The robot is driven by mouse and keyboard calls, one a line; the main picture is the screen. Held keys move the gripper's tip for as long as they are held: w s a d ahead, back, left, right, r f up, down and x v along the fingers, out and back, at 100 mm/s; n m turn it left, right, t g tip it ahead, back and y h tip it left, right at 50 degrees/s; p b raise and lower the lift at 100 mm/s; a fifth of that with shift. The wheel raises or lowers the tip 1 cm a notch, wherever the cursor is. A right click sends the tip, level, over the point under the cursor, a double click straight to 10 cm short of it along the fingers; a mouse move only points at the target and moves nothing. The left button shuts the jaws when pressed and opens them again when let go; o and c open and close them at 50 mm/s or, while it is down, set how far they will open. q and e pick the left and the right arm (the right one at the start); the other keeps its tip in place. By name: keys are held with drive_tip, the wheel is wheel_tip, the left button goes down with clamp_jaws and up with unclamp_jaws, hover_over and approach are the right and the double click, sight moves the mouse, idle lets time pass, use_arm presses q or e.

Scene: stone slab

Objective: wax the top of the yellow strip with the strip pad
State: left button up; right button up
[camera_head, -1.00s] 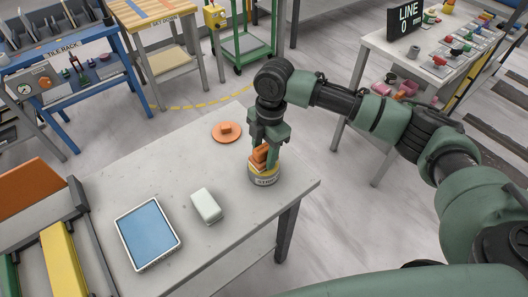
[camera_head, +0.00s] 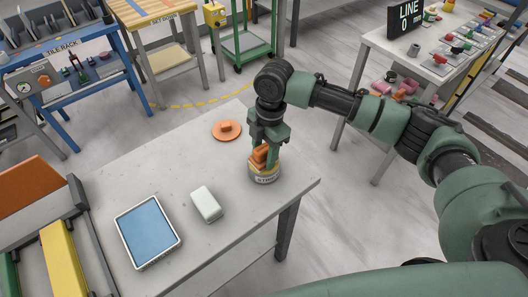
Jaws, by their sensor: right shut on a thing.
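The yellow strip (camera_head: 63,262) lies at the lower left, between a green strip and a grey edge, partly cut off by the frame. My right gripper (camera_head: 263,152) points down near the table's right corner. It is shut on an orange block, which I take to be the strip pad (camera_head: 259,155). The pad is at the top of a round tin (camera_head: 264,176) with a yellow band and a label that seems to read "STRIP". I cannot tell whether the pad touches the tin's contents. My left gripper is not in view.
On the grey table (camera_head: 150,180) are an orange disc with a knob (camera_head: 227,130), a white block (camera_head: 206,204) and a blue-topped tray (camera_head: 148,232). An orange panel (camera_head: 35,187) lies beyond the yellow strip. The table between the tray and disc is clear.

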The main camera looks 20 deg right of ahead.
sight(263, 148)
drive_tip(key=shift+s+f+p, duration=0.1)
drive_tip(key=shift+p, duration=0.35)
idle(1.7)
wheel_tip(263, 148, up, 7)
drive_tip(key=p, duration=0.8)
idle(0.8)
